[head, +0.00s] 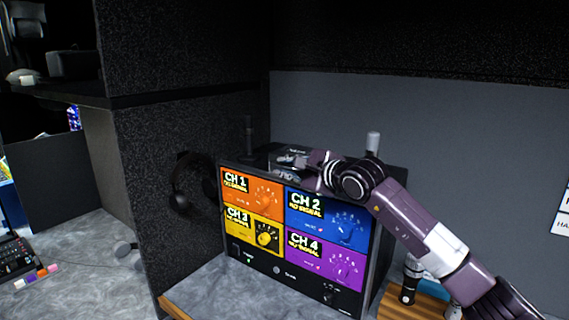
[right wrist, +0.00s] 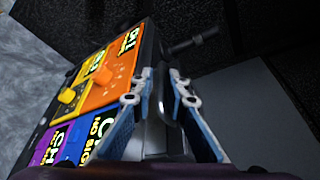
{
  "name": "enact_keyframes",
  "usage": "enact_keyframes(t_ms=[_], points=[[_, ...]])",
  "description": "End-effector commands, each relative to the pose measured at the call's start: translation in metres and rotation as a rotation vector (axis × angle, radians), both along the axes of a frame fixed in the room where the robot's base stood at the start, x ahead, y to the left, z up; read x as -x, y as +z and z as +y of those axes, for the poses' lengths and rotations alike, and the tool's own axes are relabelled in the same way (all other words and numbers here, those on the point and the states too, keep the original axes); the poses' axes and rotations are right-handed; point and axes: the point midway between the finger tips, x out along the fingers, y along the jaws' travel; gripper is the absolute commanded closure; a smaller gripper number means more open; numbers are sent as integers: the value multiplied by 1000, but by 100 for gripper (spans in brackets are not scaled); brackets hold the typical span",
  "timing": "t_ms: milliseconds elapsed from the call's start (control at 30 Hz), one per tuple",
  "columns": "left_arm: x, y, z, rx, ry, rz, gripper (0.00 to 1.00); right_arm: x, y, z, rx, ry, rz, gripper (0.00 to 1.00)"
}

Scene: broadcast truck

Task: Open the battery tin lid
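A small, pale tin-like item (head: 288,161), which appears to be the battery tin, sits on top of the dark four-channel monitor unit (head: 228,211). It is partly hidden by my right gripper, and I cannot make out the state of its lid. My right gripper (head: 309,164) reaches in from the right, just above the unit's top. In the right wrist view the two blue-grey fingers (right wrist: 163,78) stand apart, with a grey metallic surface (right wrist: 163,112) showing between them. I cannot tell whether they touch it. My left gripper is not in view.
A dark upright post (head: 249,136) stands at the unit's back left, and a light-topped cylinder (head: 373,142) behind my right arm. Headphones (head: 183,185) hang on the dark partition. Small bottles (head: 411,279) stand on a wooden surface at lower right. The grey counter at left has free room.

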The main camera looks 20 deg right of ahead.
Motion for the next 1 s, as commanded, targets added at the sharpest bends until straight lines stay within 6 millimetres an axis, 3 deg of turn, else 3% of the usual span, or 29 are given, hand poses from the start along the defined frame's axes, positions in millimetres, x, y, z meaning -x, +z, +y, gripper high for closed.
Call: enact_keyframes(t_ms=[33,167,267,400,600,1000], points=[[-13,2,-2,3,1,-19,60,-1,0,1,0,0,0,86],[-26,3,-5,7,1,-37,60,-2,-1,1,0,1,-2,86],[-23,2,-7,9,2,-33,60,-2,-1,1,0,1,-2,86],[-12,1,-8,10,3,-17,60,-2,-1,1,0,1,0,100],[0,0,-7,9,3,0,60,-1,-1,1,0,0,0,100],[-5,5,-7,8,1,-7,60,-2,6,1,-23,1,17,100]])
